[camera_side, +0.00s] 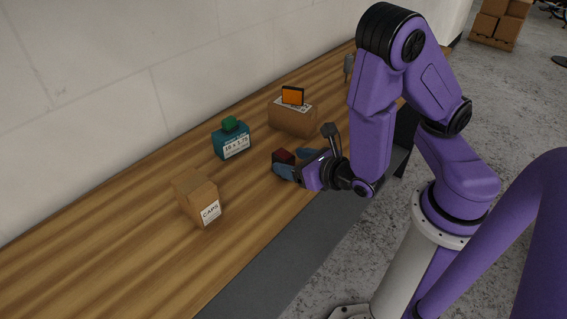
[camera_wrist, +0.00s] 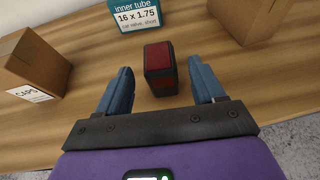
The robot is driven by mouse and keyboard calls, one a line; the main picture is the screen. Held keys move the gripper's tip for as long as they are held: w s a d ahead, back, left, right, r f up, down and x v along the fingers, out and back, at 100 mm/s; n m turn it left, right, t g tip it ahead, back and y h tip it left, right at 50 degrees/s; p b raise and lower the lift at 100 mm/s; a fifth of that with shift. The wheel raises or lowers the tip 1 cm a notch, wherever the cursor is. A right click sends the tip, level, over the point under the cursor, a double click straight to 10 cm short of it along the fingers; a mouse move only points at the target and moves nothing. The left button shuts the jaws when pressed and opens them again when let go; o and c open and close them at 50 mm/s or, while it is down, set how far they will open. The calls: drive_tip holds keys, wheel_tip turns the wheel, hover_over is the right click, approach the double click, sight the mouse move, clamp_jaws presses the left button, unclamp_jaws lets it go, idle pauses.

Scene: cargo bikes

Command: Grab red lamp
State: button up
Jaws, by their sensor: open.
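The red lamp (camera_wrist: 160,68) is a small block with red faces and a dark frame, standing on the wooden bench. In the wrist view it lies between and slightly ahead of the two blue fingers of my gripper (camera_wrist: 160,88), with a gap on each side. In the side view the lamp (camera_side: 283,156) shows as a dark red block at the fingertips of my gripper (camera_side: 290,168), partly hidden by them. My gripper is open, low over the bench, and holds nothing.
A teal inner tube box (camera_side: 232,142) with a green item on top stands behind the lamp. A CAPS carton (camera_side: 197,197) stands to the left. Another carton (camera_side: 293,116) bears an orange item (camera_side: 293,95). The bench's front left (camera_side: 110,270) is clear.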

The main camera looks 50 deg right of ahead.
sight(278, 158)
drive_tip(key=shift+x, duration=2.9)
drive_tip(key=c, duration=1.1)
